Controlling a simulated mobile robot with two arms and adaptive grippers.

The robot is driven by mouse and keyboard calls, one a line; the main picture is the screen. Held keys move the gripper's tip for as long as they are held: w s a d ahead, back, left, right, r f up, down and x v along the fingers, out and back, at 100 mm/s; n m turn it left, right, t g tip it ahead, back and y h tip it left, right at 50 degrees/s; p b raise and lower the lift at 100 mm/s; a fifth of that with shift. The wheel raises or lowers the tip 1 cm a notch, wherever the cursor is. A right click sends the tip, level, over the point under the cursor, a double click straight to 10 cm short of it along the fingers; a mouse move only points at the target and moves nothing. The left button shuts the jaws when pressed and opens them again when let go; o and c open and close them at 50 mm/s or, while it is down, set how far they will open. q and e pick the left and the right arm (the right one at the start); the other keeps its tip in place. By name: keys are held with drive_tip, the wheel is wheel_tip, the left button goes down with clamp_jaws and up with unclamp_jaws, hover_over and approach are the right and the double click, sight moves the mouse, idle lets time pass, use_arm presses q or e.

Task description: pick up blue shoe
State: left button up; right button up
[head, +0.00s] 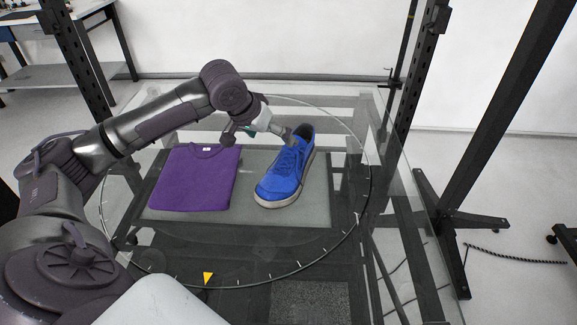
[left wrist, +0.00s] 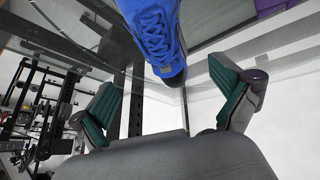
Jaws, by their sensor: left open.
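A blue shoe (head: 286,176) with laces and a pale sole stands on the glass turntable (head: 330,228), its toe toward the front and its heel toward the back. In the left wrist view the shoe (left wrist: 155,35) shows at the top centre, beyond the fingers. My left gripper (head: 284,133) is at the shoe's heel end, on its back left side in the head view. In the left wrist view the left gripper (left wrist: 168,100) has its two green-padded fingers spread wide with nothing between them. Whether a finger touches the shoe I cannot tell. My right gripper is not in view.
A folded purple shirt (head: 190,178) lies left of the shoe on the turntable. A yellow triangle marker (head: 208,278) sits at the front rim. Black upright posts (head: 410,85) stand at the back right. The glass in front of the shoe is clear.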

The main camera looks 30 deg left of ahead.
sight(284, 149)
use_arm(q)
drive_tip(key=x, duration=0.5)
drive_tip(key=shift+d+p, duration=0.15)
drive_tip(key=shift+p, duration=0.15)
drive_tip(key=shift+x, duration=1.2)
drive_tip(key=shift+w+f, duration=0.25)
drive_tip(key=shift+f, duration=0.05)
drive_tip(key=p+x, duration=0.1)
drive_tip(key=x, duration=0.3)
drive_tip(key=shift+f, duration=0.4)
drive_tip(key=shift+w+f, duration=0.1)
drive_tip(key=shift+f, duration=0.1)
drive_tip(key=c, duration=0.4)
drive_tip(key=shift+r, duration=0.1)
drive_tip(key=c, duration=1)
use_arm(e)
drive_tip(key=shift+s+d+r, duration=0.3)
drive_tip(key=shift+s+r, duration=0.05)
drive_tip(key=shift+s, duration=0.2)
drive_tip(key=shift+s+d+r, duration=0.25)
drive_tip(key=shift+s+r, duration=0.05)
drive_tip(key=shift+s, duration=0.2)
